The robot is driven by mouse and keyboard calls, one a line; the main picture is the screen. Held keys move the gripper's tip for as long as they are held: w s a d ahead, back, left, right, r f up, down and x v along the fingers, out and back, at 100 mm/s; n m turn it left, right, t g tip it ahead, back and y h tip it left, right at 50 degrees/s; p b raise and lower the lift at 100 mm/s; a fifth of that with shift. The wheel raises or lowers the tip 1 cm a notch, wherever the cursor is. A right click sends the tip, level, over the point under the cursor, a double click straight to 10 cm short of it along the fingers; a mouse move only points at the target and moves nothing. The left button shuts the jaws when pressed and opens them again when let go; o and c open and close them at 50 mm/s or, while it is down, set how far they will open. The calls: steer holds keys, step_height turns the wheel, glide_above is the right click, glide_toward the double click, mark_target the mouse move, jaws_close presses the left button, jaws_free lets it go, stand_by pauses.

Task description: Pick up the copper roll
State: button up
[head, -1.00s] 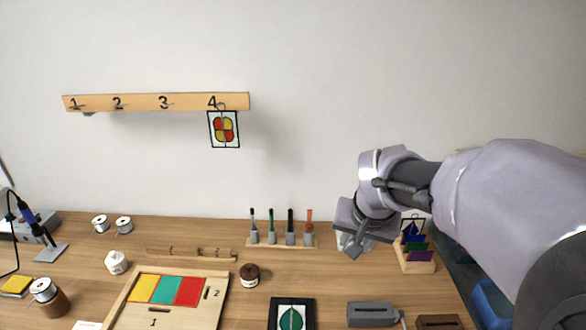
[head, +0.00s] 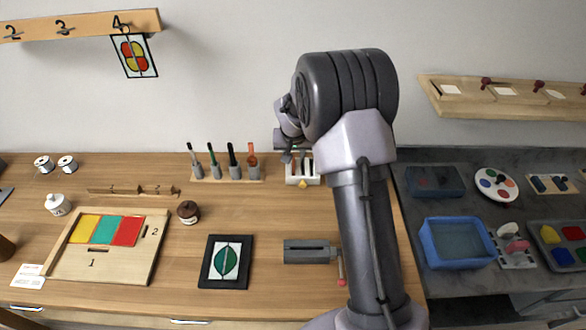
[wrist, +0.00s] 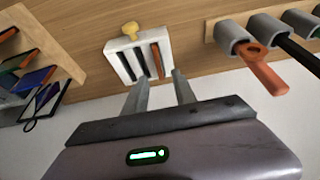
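I cannot make out a copper-coloured roll for certain in either view. Two small spools with pale rims and grey middles, a left spool (head: 43,164) and a right spool (head: 67,164), stand at the back left of the bench in the head view. My gripper (wrist: 161,80) is open and empty in the wrist view, its two fingers apart. A white slotted block (wrist: 128,62) with dark and orange strips and a yellow knob (wrist: 130,28) lies beyond the fingertips. In the head view, my arm largely hides my gripper, near the same white block (head: 292,173).
A tool rack (head: 226,180) stands left of the white block. A brown jar (head: 187,211), wooden tray (head: 143,259), dark-framed panel (head: 206,276) and grey tool (head: 305,252) lie on the bench. A blue tub (head: 430,252) sits on the grey counter at right.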

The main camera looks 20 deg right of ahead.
steer(key=b+x, duration=0.1)
steer(key=x, duration=0.3)
steer(key=shift+a+f, duration=0.1)
steer(key=shift+f, duration=0.15)
steer(key=shift+r, duration=0.1)
jaws_close()
